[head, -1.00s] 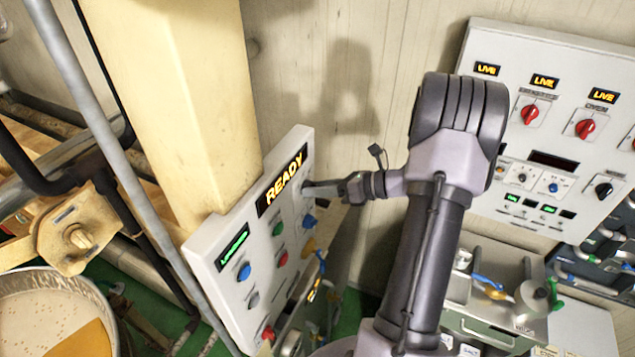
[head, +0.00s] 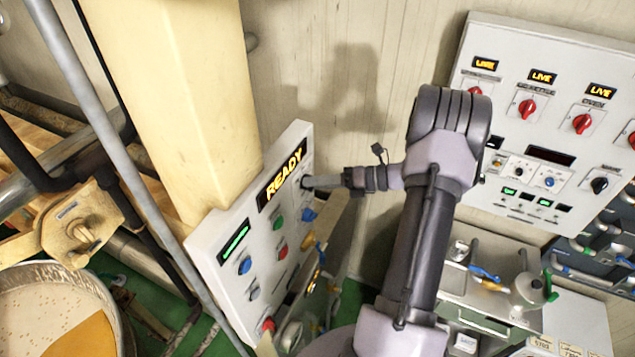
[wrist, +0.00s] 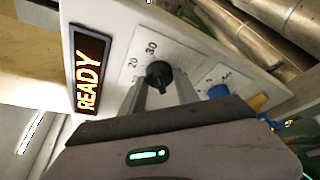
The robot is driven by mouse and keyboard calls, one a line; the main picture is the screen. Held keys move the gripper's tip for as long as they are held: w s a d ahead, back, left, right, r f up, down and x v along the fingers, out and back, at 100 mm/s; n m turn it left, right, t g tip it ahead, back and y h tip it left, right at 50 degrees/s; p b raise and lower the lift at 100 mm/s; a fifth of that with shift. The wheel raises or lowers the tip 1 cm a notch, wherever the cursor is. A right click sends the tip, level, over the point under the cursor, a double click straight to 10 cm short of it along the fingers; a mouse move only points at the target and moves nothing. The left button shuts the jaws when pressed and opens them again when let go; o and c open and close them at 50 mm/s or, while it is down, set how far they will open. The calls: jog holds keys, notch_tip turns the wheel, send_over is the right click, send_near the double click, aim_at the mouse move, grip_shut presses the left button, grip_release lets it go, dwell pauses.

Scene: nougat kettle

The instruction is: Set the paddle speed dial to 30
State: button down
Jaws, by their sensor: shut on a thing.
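The paddle speed dial is a black knob (wrist: 158,74) on the grey panel (head: 215,235) that carries a lit READY display (head: 281,178). In the wrist view, printed numbers 20 and 30 show beside the knob, to its upper left. Exactly where its pointer stands I cannot tell. My gripper (wrist: 160,92) is shut on the knob, with one finger on either side. In the head view my gripper (head: 308,183) reaches the panel's upper right part from the right, and its fingers hide the knob.
Blue, green and red buttons and a green-lit display (head: 233,244) sit lower on the same panel. A blue knob (wrist: 217,91) is close right of my fingers in the wrist view. A second panel with red knobs (head: 527,108) stands at the right. A cream column (head: 190,100) rises behind.

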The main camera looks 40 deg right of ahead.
dwell(0.3)
jog(key=c, duration=0.9)
grip_release()
jog(key=shift+c, duration=0.2)
jog(key=b+v, duration=0.3)
jog(key=v, duration=1.4)
jog(key=shift+s, duration=0.15)
